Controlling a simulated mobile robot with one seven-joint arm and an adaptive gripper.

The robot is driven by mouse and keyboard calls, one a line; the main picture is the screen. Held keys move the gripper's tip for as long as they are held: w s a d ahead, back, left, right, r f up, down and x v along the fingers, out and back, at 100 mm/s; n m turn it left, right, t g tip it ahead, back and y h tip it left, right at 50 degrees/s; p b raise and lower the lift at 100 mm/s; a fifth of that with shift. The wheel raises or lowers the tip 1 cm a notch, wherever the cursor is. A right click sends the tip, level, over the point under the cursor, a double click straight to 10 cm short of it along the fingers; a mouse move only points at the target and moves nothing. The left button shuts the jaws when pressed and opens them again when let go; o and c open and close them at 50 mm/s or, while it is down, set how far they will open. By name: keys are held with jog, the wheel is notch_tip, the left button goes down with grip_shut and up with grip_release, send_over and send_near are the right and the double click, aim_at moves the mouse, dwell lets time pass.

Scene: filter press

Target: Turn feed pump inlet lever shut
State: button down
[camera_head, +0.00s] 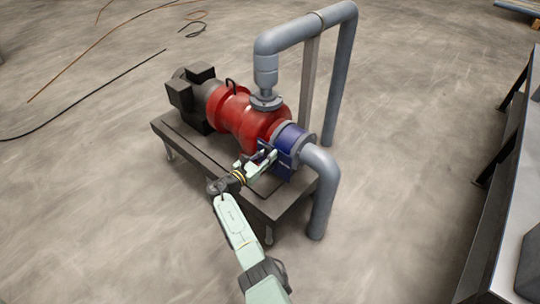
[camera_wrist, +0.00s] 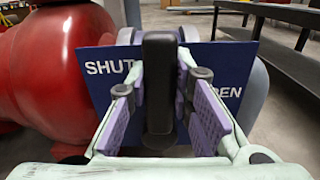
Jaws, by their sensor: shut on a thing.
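The black inlet lever (camera_wrist: 158,85) stands upright in the middle of the wrist view, in front of a blue plate (camera_wrist: 215,62). The plate reads "SHUT" at the left and "OPEN", partly hidden, at the right. My gripper (camera_wrist: 160,105) is shut on the lever, with a purple finger pad on each side of it. In the head view my gripper (camera_head: 266,155) is at the blue valve (camera_head: 292,138) on the red pump (camera_head: 240,115). The lever itself is hard to make out in the head view.
The pump stands on a dark bench (camera_head: 255,200). A grey inlet pipe (camera_head: 323,190) bends down just right of the valve, and another pipe (camera_head: 310,25) rises above. A dark table (camera_head: 510,210) is at the right. Cables (camera_head: 90,95) lie on the floor at left.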

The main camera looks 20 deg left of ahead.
jog(key=shift+a+n, duration=0.2)
jog(key=shift+n, duration=0.1)
dwell(0.4)
jog(key=c, duration=1.4)
grip_release()
jog(key=v, duration=1.2)
